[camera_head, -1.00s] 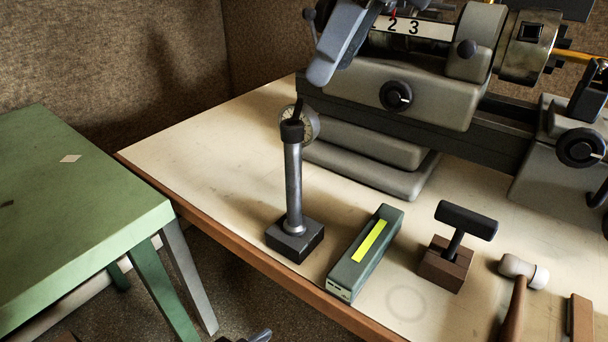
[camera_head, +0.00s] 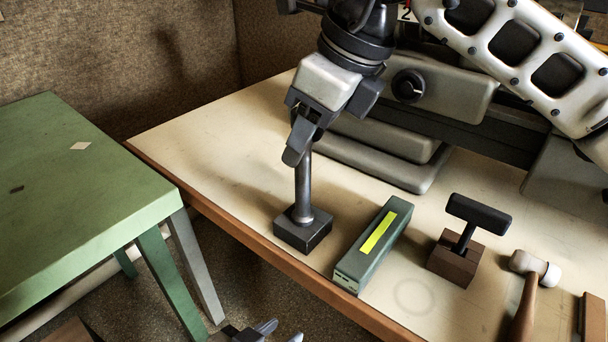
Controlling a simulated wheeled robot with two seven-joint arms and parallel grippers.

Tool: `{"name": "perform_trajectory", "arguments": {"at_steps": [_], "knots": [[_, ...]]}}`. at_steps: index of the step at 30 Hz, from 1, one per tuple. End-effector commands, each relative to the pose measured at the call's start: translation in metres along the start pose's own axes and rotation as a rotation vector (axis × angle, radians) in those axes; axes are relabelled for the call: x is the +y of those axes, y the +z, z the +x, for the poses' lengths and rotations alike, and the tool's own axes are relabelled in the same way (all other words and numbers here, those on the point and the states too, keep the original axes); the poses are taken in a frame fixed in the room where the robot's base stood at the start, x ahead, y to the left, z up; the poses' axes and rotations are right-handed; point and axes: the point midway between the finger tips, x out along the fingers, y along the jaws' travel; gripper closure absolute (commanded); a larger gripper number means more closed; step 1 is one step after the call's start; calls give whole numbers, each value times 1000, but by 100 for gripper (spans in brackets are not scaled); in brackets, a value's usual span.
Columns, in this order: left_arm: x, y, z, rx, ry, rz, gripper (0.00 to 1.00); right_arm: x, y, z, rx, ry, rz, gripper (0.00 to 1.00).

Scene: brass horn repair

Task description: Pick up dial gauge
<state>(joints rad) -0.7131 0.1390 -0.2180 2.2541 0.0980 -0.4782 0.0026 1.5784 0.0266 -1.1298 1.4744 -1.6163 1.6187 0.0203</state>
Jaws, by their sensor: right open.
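A dark square base with a grey upright post (camera_head: 303,190) stands near the front edge of the bench. The round dial gauge at the top of this post is now hidden behind my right gripper (camera_head: 322,128). My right gripper reaches down from above over the top of the post. Its jaws are open, one dark finger in front of the post's upper end; whether they touch the gauge I cannot tell. My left gripper (camera_head: 281,331) shows only its fingertips at the bottom edge, apart and empty, below the bench front.
A grey-green box with a yellow strip (camera_head: 376,246) lies right of the post. A T-handled tool in a brown block (camera_head: 453,258) and a mallet (camera_head: 528,290) lie further right. A grey machine (camera_head: 440,105) stands behind. A green table (camera_head: 80,200) is at left.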

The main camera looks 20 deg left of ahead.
Motion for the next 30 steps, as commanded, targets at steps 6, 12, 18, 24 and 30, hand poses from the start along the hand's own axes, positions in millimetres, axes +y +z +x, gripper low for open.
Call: {"name": "perform_trajectory", "arguments": {"at_steps": [6,12,18,24,30], "knots": [[0,4,1,-10,0,-1,64,0,0,22,0,1,0,55],[0,6,1,-13,0,-1,64,0,0,23,-1,-1,0,55],[0,5,1,-12,-1,-1,64,0,0,23,-1,0,0,100],[0,3,1,-8,0,-1,64,0,0,22,-1,0,0,100],[0,1,0,-2,0,0,64,0,0,22,-1,-1,0,100]]}}
